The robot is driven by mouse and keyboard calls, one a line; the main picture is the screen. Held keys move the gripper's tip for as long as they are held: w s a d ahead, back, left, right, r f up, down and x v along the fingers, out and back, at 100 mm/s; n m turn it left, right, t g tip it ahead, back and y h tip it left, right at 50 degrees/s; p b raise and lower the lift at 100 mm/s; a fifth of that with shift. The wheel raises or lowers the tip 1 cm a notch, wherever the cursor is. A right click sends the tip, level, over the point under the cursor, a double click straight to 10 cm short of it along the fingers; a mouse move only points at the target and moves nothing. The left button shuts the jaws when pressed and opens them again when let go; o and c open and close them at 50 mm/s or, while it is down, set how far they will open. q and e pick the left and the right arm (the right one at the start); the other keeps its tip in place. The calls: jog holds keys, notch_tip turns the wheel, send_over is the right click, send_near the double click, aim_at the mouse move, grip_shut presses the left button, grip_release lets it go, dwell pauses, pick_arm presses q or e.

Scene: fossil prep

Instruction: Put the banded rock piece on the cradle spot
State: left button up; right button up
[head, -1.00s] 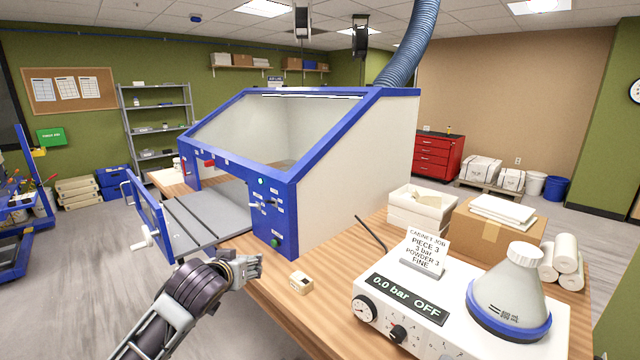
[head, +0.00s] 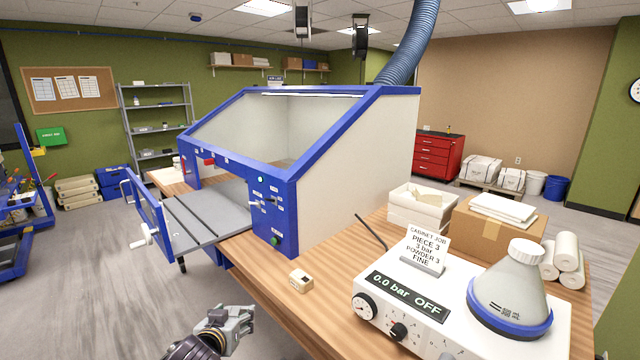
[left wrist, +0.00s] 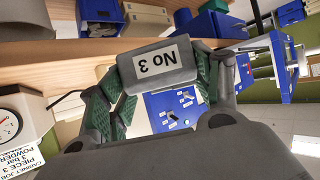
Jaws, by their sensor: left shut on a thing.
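My left gripper (head: 236,320) is low in the head view, in front of the bench's front edge. In the left wrist view (left wrist: 155,95) its green-padded fingers are shut on a grey piece (left wrist: 142,81) with a white "No 3" label. No banding can be made out on the side that shows. The blue and cream cabinet (head: 345,185) stands on the bench with its side door (head: 150,222) open and a grey slotted tray (head: 205,222) at the opening. I cannot make out the cradle spot. My right gripper is not in view.
A white control unit (head: 440,335) reading "0.0 bar OFF", a job card (head: 428,245), a flask (head: 512,295) and a cardboard box (head: 495,232) crowd the right side.

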pick_arm(q)
jog(key=s+f, duration=0.7)
jog(key=f, duration=0.4)
jog(key=shift+s+f+b, duration=0.15)
jog(key=shift+f+b, duration=0.1)
jog(key=shift+b, duration=0.05)
jog(key=shift+a+r, duration=0.1)
jog(key=shift+r, duration=0.05)
